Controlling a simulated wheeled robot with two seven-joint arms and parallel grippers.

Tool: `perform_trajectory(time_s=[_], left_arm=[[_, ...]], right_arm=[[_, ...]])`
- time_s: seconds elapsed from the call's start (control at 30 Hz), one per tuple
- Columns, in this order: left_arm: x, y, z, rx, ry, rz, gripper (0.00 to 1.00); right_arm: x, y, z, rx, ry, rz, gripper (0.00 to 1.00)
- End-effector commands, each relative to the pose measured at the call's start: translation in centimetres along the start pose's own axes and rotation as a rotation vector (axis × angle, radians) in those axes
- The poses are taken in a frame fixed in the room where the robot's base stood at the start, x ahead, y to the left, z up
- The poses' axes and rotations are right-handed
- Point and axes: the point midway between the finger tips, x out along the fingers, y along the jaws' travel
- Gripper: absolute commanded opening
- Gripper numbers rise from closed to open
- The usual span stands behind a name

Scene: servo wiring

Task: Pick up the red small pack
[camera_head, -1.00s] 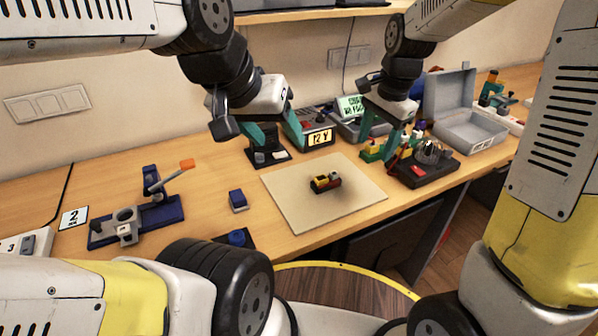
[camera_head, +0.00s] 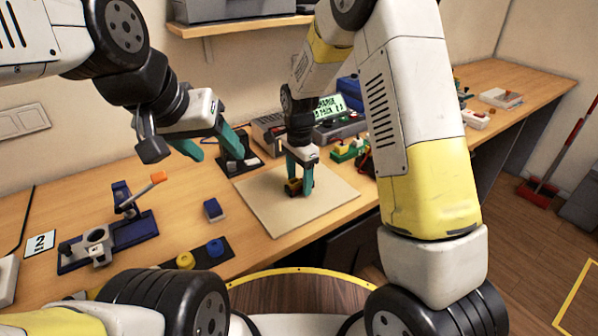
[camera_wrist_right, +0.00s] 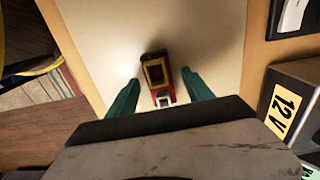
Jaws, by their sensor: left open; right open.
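A small block with a black and yellow end and a red end (camera_wrist_right: 163,98) lies on the pale mat (camera_head: 258,215); I take the red part as the red small pack. My right gripper (camera_head: 300,188) points down at the mat. In the right wrist view its teal fingers stand open on either side of the block (camera_wrist_right: 160,92), with visible gaps. My left gripper (camera_head: 210,148) is open and empty, above the table to the left of the mat.
A blue box (camera_head: 212,210) and a blue stand with an orange-tipped lever (camera_head: 125,215) are left of the mat. A charger with a green screen (camera_head: 330,108) and coloured blocks (camera_head: 345,150) stand behind it. A box labelled 12 V (camera_wrist_right: 285,105) is close in the wrist view.

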Motion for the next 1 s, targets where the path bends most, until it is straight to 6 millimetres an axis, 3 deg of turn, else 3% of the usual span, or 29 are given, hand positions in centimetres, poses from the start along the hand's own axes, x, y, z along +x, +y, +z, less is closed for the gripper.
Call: perform_trajectory(time_s=[0.27, 0.57, 1.0], left_arm=[[-0.01, 0.0, 0.0, 0.0, 0.0, 0.0, 0.59], [-0.01, 0.0, 0.0, 0.0, 0.0, 0.0, 0.59], [-0.01, 0.0, 0.0, 0.0, 0.0, 0.0, 0.59]], right_arm=[[0.29, 0.0, -0.01, 0.0, 0.0, -0.001, 0.58], [0.26, -0.01, -0.01, 0.0, 0.0, -0.001, 0.0], [-0.48, -0.07, -0.01, -0.001, 0.001, -0.003, 0.0]])
